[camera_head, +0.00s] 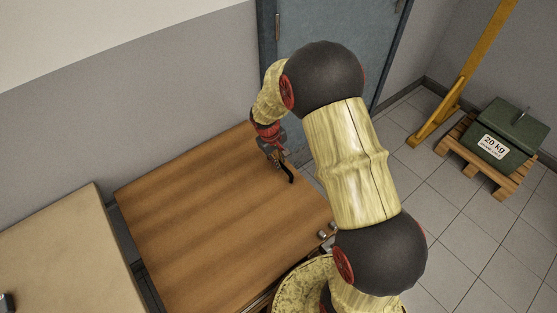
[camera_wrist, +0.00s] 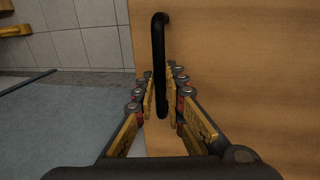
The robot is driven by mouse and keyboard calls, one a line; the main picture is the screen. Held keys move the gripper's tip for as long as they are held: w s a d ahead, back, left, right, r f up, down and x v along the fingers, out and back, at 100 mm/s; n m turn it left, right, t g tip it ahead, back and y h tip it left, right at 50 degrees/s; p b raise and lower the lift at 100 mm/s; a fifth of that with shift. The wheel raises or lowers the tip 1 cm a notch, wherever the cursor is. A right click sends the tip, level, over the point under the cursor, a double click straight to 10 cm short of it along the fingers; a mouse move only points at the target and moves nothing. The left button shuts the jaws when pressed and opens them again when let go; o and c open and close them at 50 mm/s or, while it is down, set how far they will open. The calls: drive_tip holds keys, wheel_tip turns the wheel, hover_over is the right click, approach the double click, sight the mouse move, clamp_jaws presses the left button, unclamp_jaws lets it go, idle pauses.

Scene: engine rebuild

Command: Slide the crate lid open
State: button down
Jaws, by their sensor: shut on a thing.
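A broad brown wooden lid (camera_head: 200,210) lies flat in the middle of the head view. A black bar handle (camera_head: 289,175) stands on it near its right edge. My gripper (camera_head: 277,161) reaches down to this handle from the far side. In the wrist view the handle (camera_wrist: 158,45) runs between the two fingers of my gripper (camera_wrist: 161,95), with the wood (camera_wrist: 245,80) behind and to the right. My gripper is shut on the handle. What lies under the lid is hidden.
A beige tabletop (camera_head: 65,250) stands to the left across a narrow gap. A blue door (camera_head: 285,35) and grey wall are behind. Tiled floor is open to the right, where a green 20 kg box (camera_head: 508,137) sits on a pallet beside a yellow frame (camera_head: 462,75).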

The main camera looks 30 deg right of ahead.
drive_tip(key=shift+a, duration=0.15)
drive_tip(key=p, duration=0.3)
hover_over(159, 247)
drive_tip(key=c, duration=1.9)
unclamp_jaws()
drive_tip(key=shift+o, duration=0.3)
wheel_tip(159, 247, up, 12)
drive_tip(key=a, duration=0.2)
drive_tip(key=shift+s+a, duration=0.2)
drive_tip(key=shift+f, duration=0.15)
